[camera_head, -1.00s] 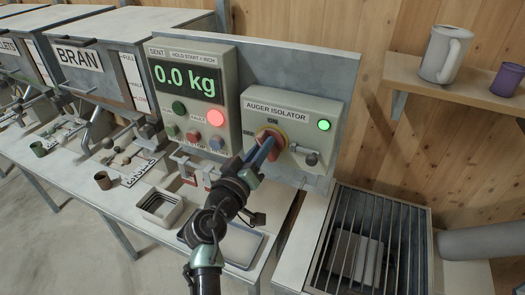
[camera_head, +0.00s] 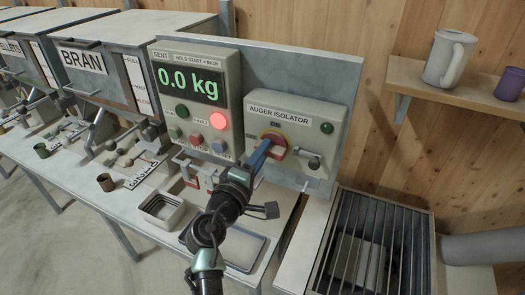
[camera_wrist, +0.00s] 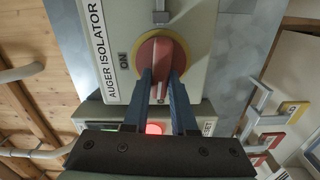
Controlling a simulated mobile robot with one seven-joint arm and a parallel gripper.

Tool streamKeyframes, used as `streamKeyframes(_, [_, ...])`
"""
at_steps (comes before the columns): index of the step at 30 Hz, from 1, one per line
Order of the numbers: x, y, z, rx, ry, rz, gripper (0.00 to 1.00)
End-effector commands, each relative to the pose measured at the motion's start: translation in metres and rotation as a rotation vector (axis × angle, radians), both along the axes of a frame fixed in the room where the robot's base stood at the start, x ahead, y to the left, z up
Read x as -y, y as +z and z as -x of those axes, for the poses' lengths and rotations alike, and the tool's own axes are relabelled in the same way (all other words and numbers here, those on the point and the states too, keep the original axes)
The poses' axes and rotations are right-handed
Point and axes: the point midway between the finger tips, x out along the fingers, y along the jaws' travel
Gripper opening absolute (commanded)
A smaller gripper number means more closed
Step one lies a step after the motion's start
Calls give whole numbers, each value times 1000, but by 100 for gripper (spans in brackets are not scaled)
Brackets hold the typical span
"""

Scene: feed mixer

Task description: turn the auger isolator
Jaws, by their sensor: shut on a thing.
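The auger isolator is a grey box (camera_head: 322,115) with a red rotary handle (camera_head: 277,146) on a yellow plate, fixed to the upright panel. A small lamp (camera_head: 327,128) at its upper right is dark green and unlit. My gripper (camera_head: 264,152) is at the handle with its blue fingers shut on it. In the wrist view the red handle (camera_wrist: 161,52) shows between and beyond the two fingers (camera_wrist: 162,85), and the word ON is beside the yellow plate. The fingers hide part of the handle.
Left of the isolator is a control box (camera_head: 197,65) reading 0.0 kg, with a lit red FAULT lamp (camera_head: 218,121). A barred grate (camera_head: 372,245) is at lower right. A shelf (camera_head: 465,95) holds a grey jug (camera_head: 448,56) and a purple cup (camera_head: 508,82).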

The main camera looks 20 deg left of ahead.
Motion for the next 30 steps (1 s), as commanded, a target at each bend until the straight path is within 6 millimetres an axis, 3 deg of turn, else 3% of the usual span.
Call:
streamKeyframes(9, [0,-3,0,-5,0,102,0])
streamKeyframes(24, [0,-3,0,-7,0,118,0])
streamKeyframes(25, [0,-3,0,-7,0,118,30])
streamKeyframes(29, [0,-3,0,-6,0,116,54])
streamKeyframes(30, [0,-2,0,-6,0,116,55])
